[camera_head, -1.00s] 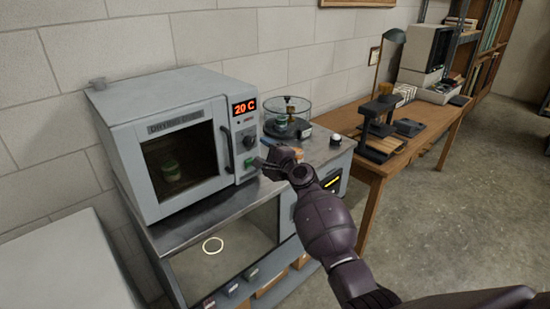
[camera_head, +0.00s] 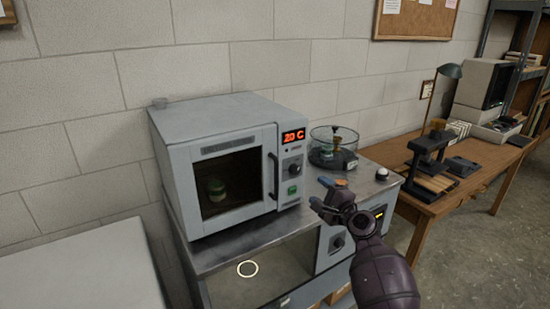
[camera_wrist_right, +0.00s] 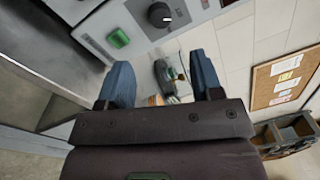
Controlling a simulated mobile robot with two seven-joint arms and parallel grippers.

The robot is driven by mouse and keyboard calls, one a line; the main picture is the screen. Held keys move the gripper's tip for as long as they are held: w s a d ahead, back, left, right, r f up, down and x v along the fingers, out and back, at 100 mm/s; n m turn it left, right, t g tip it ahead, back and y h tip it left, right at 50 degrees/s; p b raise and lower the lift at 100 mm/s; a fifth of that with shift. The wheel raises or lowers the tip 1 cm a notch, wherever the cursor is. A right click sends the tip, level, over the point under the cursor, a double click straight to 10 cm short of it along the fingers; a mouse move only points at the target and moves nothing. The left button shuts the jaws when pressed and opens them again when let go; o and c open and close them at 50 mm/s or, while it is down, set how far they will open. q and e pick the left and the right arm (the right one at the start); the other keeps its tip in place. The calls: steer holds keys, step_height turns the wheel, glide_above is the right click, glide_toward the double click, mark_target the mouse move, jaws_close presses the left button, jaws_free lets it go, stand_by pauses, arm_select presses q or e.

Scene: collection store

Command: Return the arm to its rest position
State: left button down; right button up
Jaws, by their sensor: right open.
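My right arm comes in from the lower right in the head view. Its gripper (camera_head: 328,192) is held in front of the bench, to the right of the drying oven (camera_head: 215,165). In the right wrist view the two blue fingers (camera_wrist_right: 162,82) stand apart with nothing held between them. The oven's green button (camera_wrist_right: 118,39) and dark knob (camera_wrist_right: 160,14) show beyond the fingers. The oven door is shut, its display reads 20 C, and a greenish jar (camera_head: 217,188) shows through the window. My left gripper is not in view.
A round glass-walled device (camera_head: 333,147) stands on the bench right of the oven. A wooden table (camera_head: 450,195) with a lamp (camera_head: 447,72) and a dark stand (camera_head: 428,150) is farther right. A grey surface (camera_head: 85,268) is at lower left. Floor shows at right.

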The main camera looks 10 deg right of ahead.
steer(key=s+f+n+g+h, duration=0.2)
steer(key=s+f+n, duration=0.4)
steer(key=s, duration=0.6)
steer(key=s+f+n+g+h, duration=0.2)
steer(key=s+f+n, duration=0.4)
steer(key=s+f, duration=0.3)
steer(key=s+d+f+n+g+h, duration=0.1)
steer(key=s+f+n, duration=0.6)
steer(key=s, duration=0.9)
steer(key=shift+s+f+g+h, duration=0.3)
steer(key=shift+f+g+h, duration=0.15)
steer(key=shift+f, duration=0.4)
